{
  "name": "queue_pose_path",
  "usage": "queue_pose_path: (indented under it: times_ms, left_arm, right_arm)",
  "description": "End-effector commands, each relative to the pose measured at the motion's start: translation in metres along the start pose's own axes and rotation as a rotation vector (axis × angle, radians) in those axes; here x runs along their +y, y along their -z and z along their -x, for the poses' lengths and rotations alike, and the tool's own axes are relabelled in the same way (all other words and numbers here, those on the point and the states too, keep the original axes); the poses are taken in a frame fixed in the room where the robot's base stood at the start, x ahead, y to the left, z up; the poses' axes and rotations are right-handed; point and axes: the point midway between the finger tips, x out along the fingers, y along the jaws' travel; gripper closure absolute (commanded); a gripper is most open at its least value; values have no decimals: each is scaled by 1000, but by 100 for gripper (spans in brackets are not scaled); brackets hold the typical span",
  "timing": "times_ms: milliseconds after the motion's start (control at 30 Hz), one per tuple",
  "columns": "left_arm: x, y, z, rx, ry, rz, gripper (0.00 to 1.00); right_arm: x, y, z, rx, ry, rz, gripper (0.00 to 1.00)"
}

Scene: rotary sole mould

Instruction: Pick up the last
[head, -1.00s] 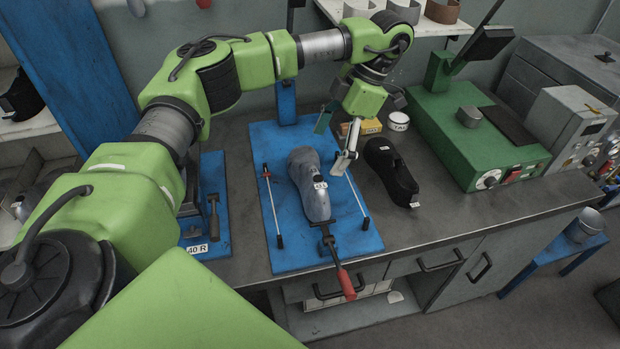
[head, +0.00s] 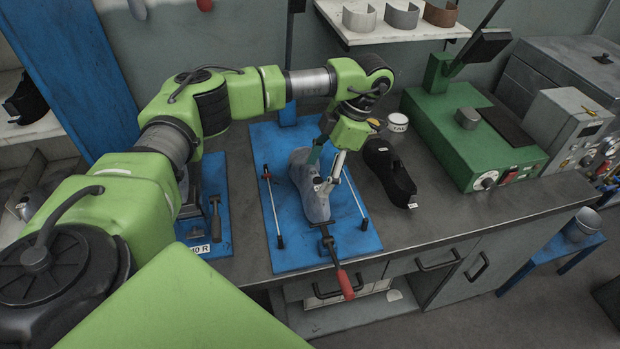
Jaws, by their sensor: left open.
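The grey last (head: 314,204) lies on a blue board (head: 287,257) on the workbench, its toe end toward the front and a small label near its middle. My left gripper (head: 316,174) is open above the last's middle, pointing down. One finger shows over the upper part of the last, the other at its right side. Whether they touch it I cannot tell. The gripper hides part of the last and its label. My right gripper is not in view.
A black shoe-shaped piece (head: 388,172) lies right of the board. A red-handled clamp (head: 343,280) is at the last's front end. Thin rods flank the last. A white tub (head: 398,128) and a green machine (head: 455,145) stand behind right. The front right bench is clear.

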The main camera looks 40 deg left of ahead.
Motion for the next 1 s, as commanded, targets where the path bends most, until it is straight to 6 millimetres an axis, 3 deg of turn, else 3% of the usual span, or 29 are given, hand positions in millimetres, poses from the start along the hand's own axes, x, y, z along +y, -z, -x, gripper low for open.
queue_pose_path:
  times_ms: [33, 233, 767, 1000]
  left_arm:
    - [0, 0, 0, 0, 0, 0, 49]
    - [0, 0, -1, 2, 1, 1, 100]
    - [1, 2, -3, 7, 4, 4, 100]
    - [1, 7, 9, 5, 2, 4, 100]
  right_arm:
    - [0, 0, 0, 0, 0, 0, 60]
    - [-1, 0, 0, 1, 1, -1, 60]
    - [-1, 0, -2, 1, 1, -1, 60]
    - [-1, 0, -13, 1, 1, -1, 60]
